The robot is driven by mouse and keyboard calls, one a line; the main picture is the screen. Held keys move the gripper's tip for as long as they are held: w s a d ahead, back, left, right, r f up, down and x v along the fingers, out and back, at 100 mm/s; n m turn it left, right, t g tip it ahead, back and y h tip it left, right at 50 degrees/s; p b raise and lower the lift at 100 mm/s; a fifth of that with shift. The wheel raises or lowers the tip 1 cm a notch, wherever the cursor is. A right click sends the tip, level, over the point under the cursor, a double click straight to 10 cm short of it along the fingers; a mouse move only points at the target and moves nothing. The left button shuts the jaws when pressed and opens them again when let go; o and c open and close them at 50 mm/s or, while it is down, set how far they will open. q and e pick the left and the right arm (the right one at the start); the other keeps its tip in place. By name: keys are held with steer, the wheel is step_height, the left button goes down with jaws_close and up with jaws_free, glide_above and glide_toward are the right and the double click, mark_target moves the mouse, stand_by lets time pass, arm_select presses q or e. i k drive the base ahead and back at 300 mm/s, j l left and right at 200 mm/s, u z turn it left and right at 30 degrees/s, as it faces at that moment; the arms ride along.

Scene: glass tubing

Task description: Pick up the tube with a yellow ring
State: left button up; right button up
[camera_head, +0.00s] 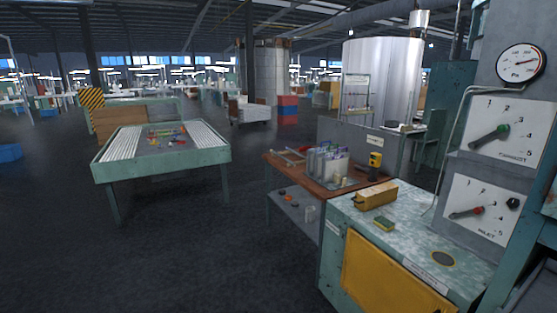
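A green table (160,168) with white ribbed side strips stands left of centre. Several small coloured pieces (168,137), some yellow, red and blue, lie in a cluster on its grey top. They are too small to tell whether one is a tube with a yellow ring. A brown-topped workbench (290,172) right of centre holds a row of upright grey and white items (330,162), too small to make out clearly. Neither of my grippers is in view.
A teal cabinet (345,272) with a mottled top and yellow front stands at the near right, bearing a tan box (375,197) and a small yellow-green block (384,223). A gauge panel (500,130) rises behind it. Dark floor (240,260) is clear in front and between the tables.

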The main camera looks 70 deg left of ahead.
mark_target(288, 161)
steer(key=j+u, duration=0.25)
steer(key=u, duration=0.2)
steer(key=i+j+u, duration=0.2)
steer(key=u, duration=0.25)
steer(key=i+j+u, duration=0.1)
steer(key=u, duration=0.35)
steer(key=i+j+u, duration=0.15)
steer(key=u, duration=0.3)
steer(key=i+j+u, duration=0.1)
steer(key=i+u, duration=0.4)
steer(key=i, duration=1.45)
